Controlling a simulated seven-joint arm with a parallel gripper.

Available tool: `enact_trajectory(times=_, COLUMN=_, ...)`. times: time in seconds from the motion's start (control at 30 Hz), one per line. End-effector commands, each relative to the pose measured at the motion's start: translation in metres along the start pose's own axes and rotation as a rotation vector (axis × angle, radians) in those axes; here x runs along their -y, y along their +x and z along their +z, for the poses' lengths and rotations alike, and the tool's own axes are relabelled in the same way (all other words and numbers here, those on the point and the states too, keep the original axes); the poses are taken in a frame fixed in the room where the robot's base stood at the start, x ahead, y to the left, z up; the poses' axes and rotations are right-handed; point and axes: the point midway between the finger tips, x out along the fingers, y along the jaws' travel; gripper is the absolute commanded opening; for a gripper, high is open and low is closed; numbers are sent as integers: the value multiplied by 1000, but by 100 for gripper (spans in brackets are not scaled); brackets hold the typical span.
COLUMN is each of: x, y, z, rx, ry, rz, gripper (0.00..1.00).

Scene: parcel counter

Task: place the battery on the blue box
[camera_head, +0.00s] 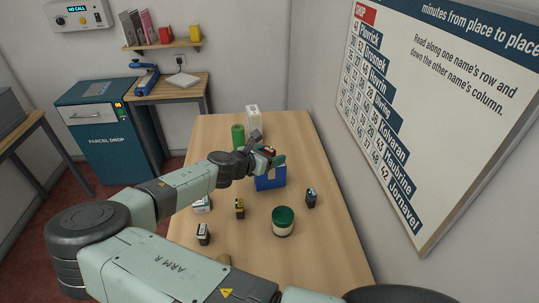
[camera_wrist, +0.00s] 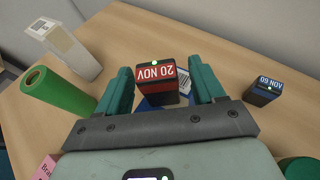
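The blue box also shows below the battery in the wrist view (camera_wrist: 150,104). My gripper (camera_wrist: 163,86) is open around the battery, with a gap on each side. In the head view, my gripper (camera_head: 270,155) is just above the blue box and hides most of the battery.
A green cylinder (camera_head: 238,137) and white carton (camera_head: 253,119) stand behind the box. A blue-labelled block (camera_head: 311,197) and green-lidded jar (camera_head: 283,221) are right and front. Several small blocks, one yellow-labelled (camera_head: 240,208), lie nearer. A wall board (camera_head: 435,95) borders the table's right.

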Motion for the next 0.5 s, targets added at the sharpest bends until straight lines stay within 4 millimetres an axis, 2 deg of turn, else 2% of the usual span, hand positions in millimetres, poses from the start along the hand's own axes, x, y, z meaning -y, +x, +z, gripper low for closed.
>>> enact_trajectory(times=0.27, x=0, y=-1, z=3, rx=0, ry=1, rz=0, gripper=68)
enact_trajectory(times=0.37, x=-1, y=-13, z=2, rx=0, ry=-1, rz=2, gripper=68)
enact_trajectory(times=0.5, x=-1, y=-40, z=2, rx=-1, ry=-1, rz=4, gripper=68)
